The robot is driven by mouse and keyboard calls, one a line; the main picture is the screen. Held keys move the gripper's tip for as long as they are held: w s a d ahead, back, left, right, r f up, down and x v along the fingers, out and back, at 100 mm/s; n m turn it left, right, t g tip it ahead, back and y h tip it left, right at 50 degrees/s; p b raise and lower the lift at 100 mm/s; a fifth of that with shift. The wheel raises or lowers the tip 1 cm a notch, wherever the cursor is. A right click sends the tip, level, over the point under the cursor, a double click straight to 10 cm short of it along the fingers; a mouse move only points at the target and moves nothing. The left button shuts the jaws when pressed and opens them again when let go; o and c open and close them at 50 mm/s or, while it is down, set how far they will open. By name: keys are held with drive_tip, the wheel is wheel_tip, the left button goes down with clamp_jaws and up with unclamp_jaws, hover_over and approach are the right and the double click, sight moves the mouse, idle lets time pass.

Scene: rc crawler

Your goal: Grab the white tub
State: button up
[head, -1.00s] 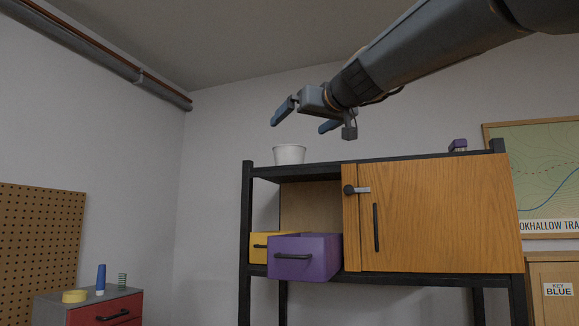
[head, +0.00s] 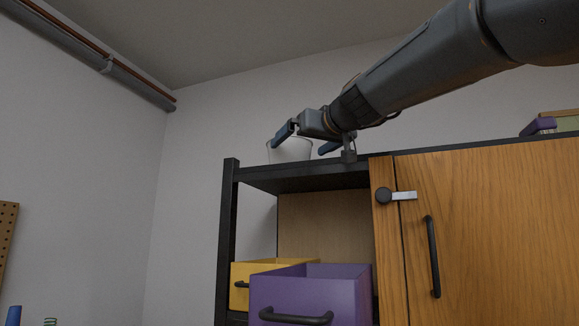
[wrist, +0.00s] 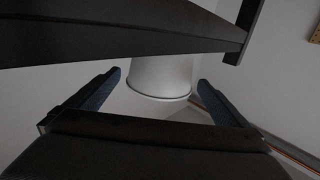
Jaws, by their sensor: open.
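The white tub (head: 291,152) stands upright on the black top of the shelf unit (head: 305,180), near its left end. In the wrist view the tub (wrist: 160,76) shows between the two blue fingers, a little beyond their tips. My gripper (head: 306,141) is open and empty, at about the tub's height in the head view. One finger covers part of the tub's left side there; the other is to its right. In the wrist view my gripper (wrist: 159,80) shows a gap on both sides of the tub. I see no contact.
A yellow drawer (head: 268,269) and a purple drawer (head: 303,293) stick out below the top. A closed wooden door (head: 480,220) with a latch is to their right.

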drive_tip(key=shift+p+x, duration=0.4)
drive_tip(key=shift+x, duration=0.5)
drive_tip(key=shift+f+p+x, duration=0.15)
drive_tip(key=shift+p+x, duration=0.65)
drive_tip(key=shift+x, duration=0.6)
drive_tip(key=shift+f+p+x, duration=0.15)
drive_tip(key=shift+p+x, duration=0.6)
drive_tip(key=shift+x, duration=0.65)
drive_tip(key=shift+a, duration=0.15)
drive_tip(key=c, duration=0.8)
